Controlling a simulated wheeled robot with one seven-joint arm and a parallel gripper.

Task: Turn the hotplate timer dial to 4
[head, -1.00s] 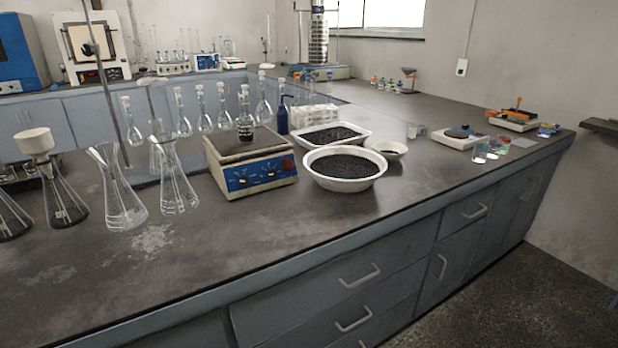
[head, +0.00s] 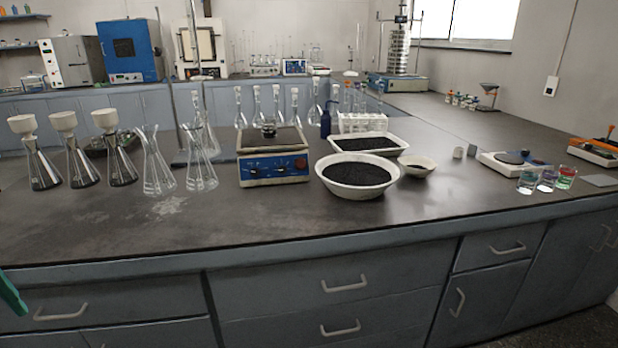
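The hotplate (head: 273,172) stands on the near bench, left of centre, with a blue front panel facing me. Small knobs show on the panel, one at the left (head: 254,169) and one further right (head: 283,169); a reddish round part (head: 300,164) is at its right end. Their markings are too small to read, so I cannot tell the timer dial or its setting. A small glass vessel (head: 268,128) stands on the plate. A green tapered piece (head: 11,294) at the lower left edge looks like part of my gripper, far from the hotplate; its opening is not shown.
Glass flasks (head: 202,172) stand close left of the hotplate. A white bowl of dark grains (head: 358,175) and a tray (head: 398,143) stand close right. Bare bench top (head: 260,220) lies in front of the hotplate. Drawer handles (head: 345,285) stick out below.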

